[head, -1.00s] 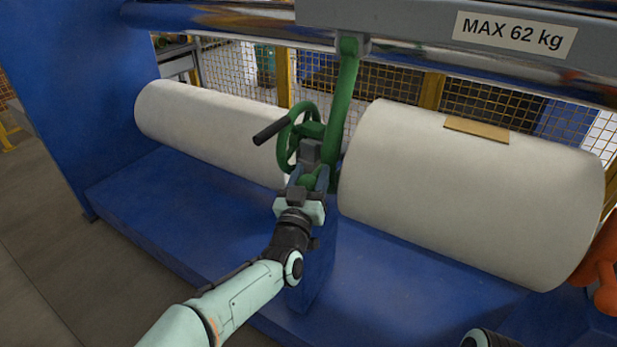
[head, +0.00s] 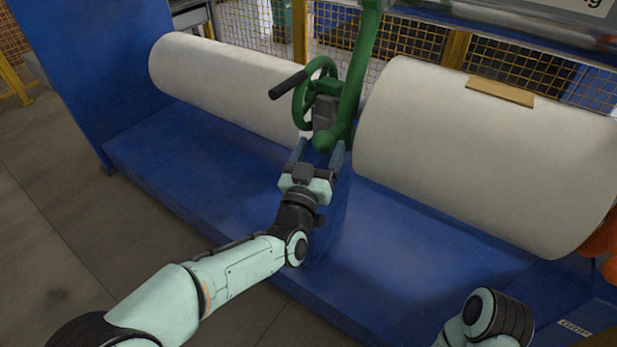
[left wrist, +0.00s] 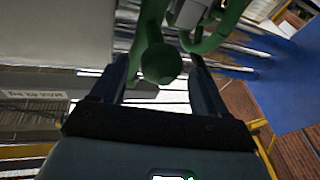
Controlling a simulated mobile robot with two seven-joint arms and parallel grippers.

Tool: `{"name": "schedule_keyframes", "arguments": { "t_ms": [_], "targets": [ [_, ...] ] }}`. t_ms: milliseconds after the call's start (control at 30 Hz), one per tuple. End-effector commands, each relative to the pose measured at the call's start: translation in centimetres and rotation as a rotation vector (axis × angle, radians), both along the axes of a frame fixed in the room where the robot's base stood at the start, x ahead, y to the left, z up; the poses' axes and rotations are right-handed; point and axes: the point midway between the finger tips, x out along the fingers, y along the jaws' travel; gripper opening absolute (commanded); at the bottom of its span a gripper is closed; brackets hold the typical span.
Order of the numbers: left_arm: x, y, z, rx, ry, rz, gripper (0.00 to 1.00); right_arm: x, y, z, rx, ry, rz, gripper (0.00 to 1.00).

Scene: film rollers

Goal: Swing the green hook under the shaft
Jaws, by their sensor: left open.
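The green hook (head: 352,90) hangs down from the grey beam between two white rolls, beside a green handwheel (head: 299,108) with a black handle. Its lower end is a rounded green knob (head: 322,140). My left gripper (head: 318,152) is open just in front of this knob, its fingers pointing at it. In the left wrist view the knob (left wrist: 161,63) shows between the spread fingers (left wrist: 160,85); I cannot tell whether they touch it. I cannot clearly make out the shaft. My right gripper is out of view; only part of that arm shows at the bottom right.
A long white roll (head: 235,88) lies left of the hook and a thicker white roll (head: 480,150) right of it, with a brown patch (head: 500,89). The blue machine base (head: 190,150) runs below them. An orange part (head: 600,248) stands at the right edge.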

Motion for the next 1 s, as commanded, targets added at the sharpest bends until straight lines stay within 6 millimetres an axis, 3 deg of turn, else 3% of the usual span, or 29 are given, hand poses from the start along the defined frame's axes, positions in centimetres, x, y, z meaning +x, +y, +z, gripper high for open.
{"name": "schedule_keyframes", "arguments": {
  "t_ms": [200, 433, 1000],
  "targets": [
    [-4.0, 1.5, -0.9, 0.001, -0.001, -0.001, 0.75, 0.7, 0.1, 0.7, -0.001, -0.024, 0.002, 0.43],
    [-6.8, 2.5, -1.7, 0.001, -0.001, -0.001, 0.75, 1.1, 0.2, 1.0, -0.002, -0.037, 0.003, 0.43],
    [-7.4, 2.7, -1.9, 0.001, -0.003, 0.000, 0.75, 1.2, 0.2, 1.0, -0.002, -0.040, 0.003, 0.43]
  ]
}}
